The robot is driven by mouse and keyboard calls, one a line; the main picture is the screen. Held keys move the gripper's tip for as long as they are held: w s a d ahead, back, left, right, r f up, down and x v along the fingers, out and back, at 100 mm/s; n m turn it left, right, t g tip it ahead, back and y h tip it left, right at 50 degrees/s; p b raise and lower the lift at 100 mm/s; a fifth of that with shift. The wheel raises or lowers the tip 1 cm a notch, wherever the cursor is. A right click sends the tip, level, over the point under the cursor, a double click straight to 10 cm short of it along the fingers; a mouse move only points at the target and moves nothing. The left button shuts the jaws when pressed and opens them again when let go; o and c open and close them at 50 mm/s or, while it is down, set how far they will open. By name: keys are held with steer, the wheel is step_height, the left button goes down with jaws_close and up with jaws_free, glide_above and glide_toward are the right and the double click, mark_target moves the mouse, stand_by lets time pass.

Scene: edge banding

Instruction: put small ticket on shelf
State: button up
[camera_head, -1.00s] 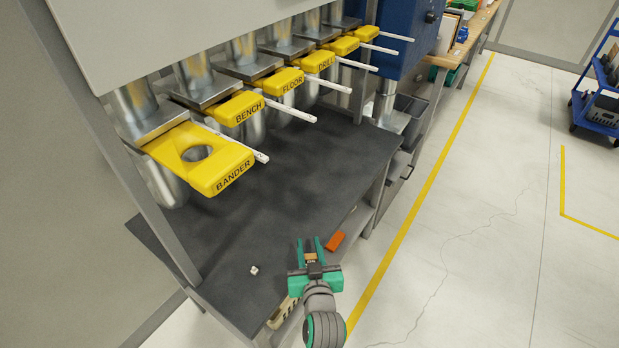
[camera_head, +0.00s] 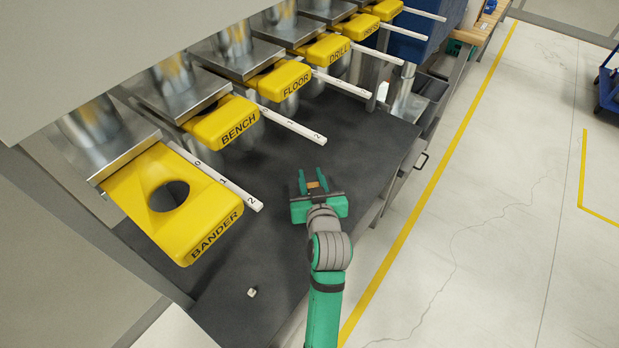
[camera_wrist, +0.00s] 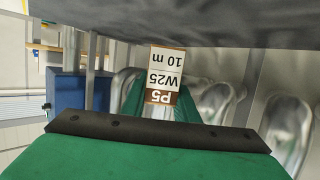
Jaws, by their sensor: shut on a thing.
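My gripper (camera_head: 313,187) is shut on a small ticket (camera_wrist: 166,75), white with brown ends and printed "P5", "W25" and "10 m". The print is upside down in the wrist view. In the head view the ticket shows only as a small tan patch (camera_head: 313,185) between the green fingers. The gripper is above the right side of a dark grey shelf surface (camera_head: 345,135), in front of the yellow labelled holders. I cannot tell its exact height above that surface.
Yellow holders marked BANDER (camera_head: 190,205), BENCH (camera_head: 222,121), FLOOR (camera_head: 280,80) and others overhang the surface, with white graduated bars (camera_head: 290,124) sticking out. A small whitish piece (camera_head: 252,292) lies at the near end. Open floor (camera_head: 480,240) is at the right.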

steer(key=w+f, duration=0.4)
steer(key=w, duration=0.1)
steer(key=w+f, duration=0.2)
steer(key=f, duration=0.1)
steer(key=shift+w+a, duration=0.3)
steer(key=shift+a, duration=0.1)
steer(key=shift+w+f, duration=0.15)
steer(key=shift+f, duration=1.5)
steer(key=shift+f, duration=0.15)
steer(key=o, duration=1)
